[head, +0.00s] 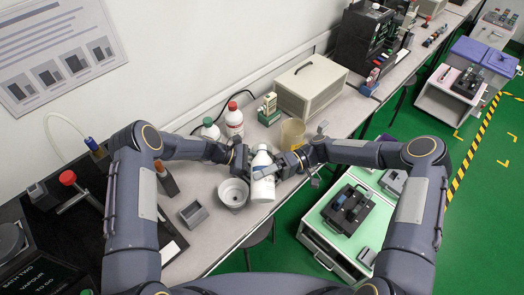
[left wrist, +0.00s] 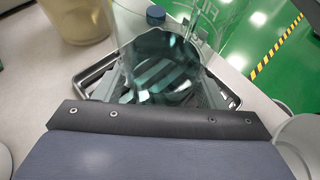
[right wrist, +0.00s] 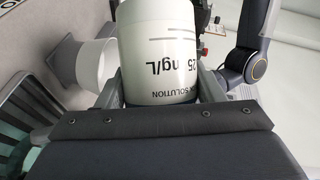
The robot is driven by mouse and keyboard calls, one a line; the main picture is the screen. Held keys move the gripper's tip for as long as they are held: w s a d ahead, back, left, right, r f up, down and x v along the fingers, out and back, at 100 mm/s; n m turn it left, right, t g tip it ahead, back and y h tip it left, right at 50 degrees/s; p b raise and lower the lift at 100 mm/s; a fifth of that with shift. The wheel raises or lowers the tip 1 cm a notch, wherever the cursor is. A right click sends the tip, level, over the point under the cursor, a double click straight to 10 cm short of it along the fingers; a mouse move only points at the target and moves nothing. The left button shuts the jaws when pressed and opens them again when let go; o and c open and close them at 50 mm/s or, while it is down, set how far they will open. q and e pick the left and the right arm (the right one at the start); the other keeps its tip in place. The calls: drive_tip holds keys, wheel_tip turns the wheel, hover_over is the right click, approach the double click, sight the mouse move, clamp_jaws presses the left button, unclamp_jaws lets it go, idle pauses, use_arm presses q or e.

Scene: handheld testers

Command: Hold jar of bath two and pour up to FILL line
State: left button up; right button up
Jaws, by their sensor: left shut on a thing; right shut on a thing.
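My right gripper (head: 289,163) is shut on a white bottle (head: 262,180) in the middle of the head view. The jar is mostly hidden in the head view.
A white funnel-like cup (head: 233,193) stands left of the bottle. A yellowish beaker (head: 292,133) stands behind the right gripper. Red-capped (head: 234,120) and green-capped bottles (head: 210,129) stand behind the left gripper. A metal tray (left wrist: 92,78) lies below the jar. A grey block (head: 194,214) sits front left.

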sight(263, 151)
drive_tip(key=shift+r+m, duration=0.3)
idle(1.4)
drive_tip(key=f+n, duration=0.2)
drive_tip(key=shift+w+n+t+h, duration=0.3)
drive_tip(key=shift+t+h, duration=0.1)
drive_tip(key=w+r+n+t, duration=0.1)
drive_tip(key=w+r+n+t+h, duration=0.1)
drive_tip(key=w+r+n, duration=0.1)
drive_tip(key=shift+w+n, duration=0.15)
drive_tip(key=shift+n, duration=0.15)
drive_tip(key=w+r+n+t, duration=0.1)
drive_tip(key=w+n, duration=0.1)
drive_tip(key=w+r+n+t, duration=0.1)
drive_tip(key=t, duration=0.1)
drive_tip(key=shift+w+r+n+t, duration=0.3)
drive_tip(key=shift+w+r+n, duration=0.05)
drive_tip(key=shift+r+n, duration=0.05)
use_arm(q)
drive_tip(key=shift+c, duration=0.3)
use_arm(e)
drive_tip(key=shift+r, duration=2.55)
use_arm(q)
drive_tip(key=shift+r, duration=0.1)
